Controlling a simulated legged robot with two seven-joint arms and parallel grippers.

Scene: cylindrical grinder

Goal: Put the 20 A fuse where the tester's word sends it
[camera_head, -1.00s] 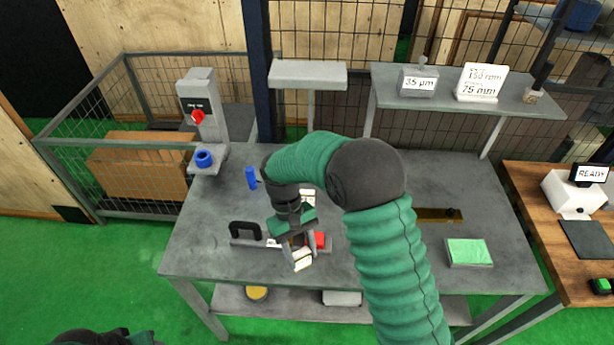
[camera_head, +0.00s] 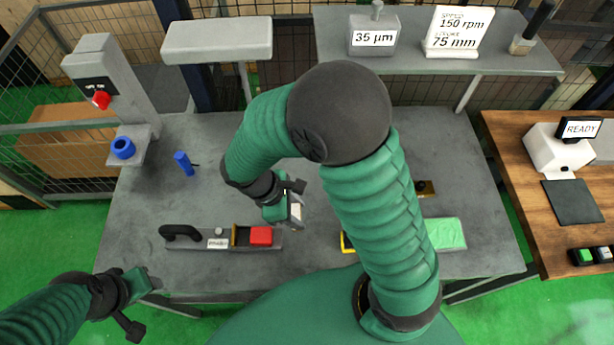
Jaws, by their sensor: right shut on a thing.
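My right gripper (camera_head: 292,201) is shut on a small grey block with a white label (camera_head: 296,211), held above the middle of the grey bench. Its writing is too small to read, so I cannot tell whether it is the 20 A fuse. The tester (camera_head: 556,148), a white box on the wooden table at right, has a screen (camera_head: 580,129) reading "READY". A dark pad (camera_head: 572,202) lies in front of it. My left gripper (camera_head: 138,305) is at lower left, off the bench's front corner, its fingers apart and empty.
A long fixture (camera_head: 198,243) with a black handle and red block (camera_head: 260,235) lies at the bench front. A green-topped tray (camera_head: 445,233) is at right; my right arm hides a yellow-edged thing (camera_head: 346,243). A blue cylinder (camera_head: 184,163) stands left.

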